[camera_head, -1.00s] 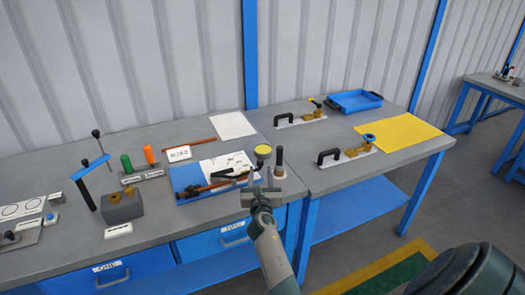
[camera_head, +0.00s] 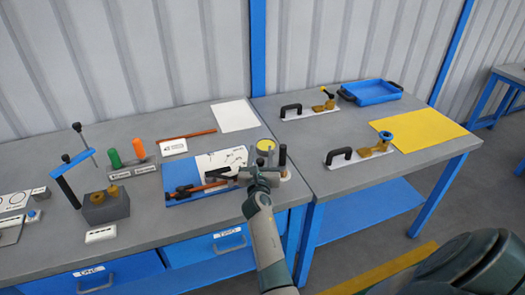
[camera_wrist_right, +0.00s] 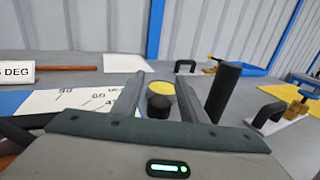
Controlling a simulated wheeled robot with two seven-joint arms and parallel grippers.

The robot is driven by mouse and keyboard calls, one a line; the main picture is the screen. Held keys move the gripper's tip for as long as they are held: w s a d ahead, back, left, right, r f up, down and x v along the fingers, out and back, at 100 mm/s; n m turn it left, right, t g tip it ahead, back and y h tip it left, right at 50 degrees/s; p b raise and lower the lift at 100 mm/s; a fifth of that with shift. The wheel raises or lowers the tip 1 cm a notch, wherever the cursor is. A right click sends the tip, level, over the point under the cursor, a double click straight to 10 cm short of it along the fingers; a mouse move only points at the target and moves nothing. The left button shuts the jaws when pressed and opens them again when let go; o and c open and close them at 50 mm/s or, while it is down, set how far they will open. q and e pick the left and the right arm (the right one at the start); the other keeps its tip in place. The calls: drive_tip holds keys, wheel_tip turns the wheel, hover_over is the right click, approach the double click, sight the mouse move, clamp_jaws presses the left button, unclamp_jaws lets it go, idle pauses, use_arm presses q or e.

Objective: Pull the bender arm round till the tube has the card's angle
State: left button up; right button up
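The tube bender sits on a blue board (camera_head: 183,198) with a white angle-marked plate (camera_head: 226,157), whose figures also show in the wrist view (camera_wrist_right: 85,97). A copper-coloured tube (camera_head: 205,187) lies across it among dark bender parts. The card (camera_head: 173,146) stands behind; its "DEG" end shows in the wrist view (camera_wrist_right: 16,74), the full number unreadable. My right gripper (camera_head: 259,166) is at the board's right end. In the wrist view its fingers (camera_wrist_right: 159,98) are apart, with a black round knob (camera_wrist_right: 160,106) between or just beyond them; contact cannot be told. My left gripper is out of view.
A black upright post (camera_head: 282,156) stands close right of my right gripper, with a yellow-topped round thing (camera_head: 265,146) behind. Orange and green cylinders (camera_head: 138,149) stand left.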

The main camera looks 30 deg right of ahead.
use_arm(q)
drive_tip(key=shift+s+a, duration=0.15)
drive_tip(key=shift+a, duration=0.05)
use_arm(e)
drive_tip(key=shift+c, duration=0.9)
clamp_jaws()
drive_tip(key=shift+w+r+n+y+p, duration=0.25)
drive_tip(key=shift+w+n+y+p, duration=0.1)
drive_tip(key=shift+p, duration=0.2)
drive_tip(key=shift+w+d+n+t+y+p, duration=0.3)
drive_tip(key=shift+w+t+y+p, duration=0.2)
drive_tip(key=shift+w+p, duration=0.2)
drive_tip(key=shift+w+n+t+y+p, duration=0.4)
drive_tip(key=shift+w+n+y, duration=0.05)
drive_tip(key=shift+w+y, duration=0.25)
drive_tip(key=shift+w+a+f+n+y, duration=0.1)
drive_tip(key=shift+w+f+n+y, duration=0.1)
drive_tip(key=shift+w+n+y, duration=0.2)
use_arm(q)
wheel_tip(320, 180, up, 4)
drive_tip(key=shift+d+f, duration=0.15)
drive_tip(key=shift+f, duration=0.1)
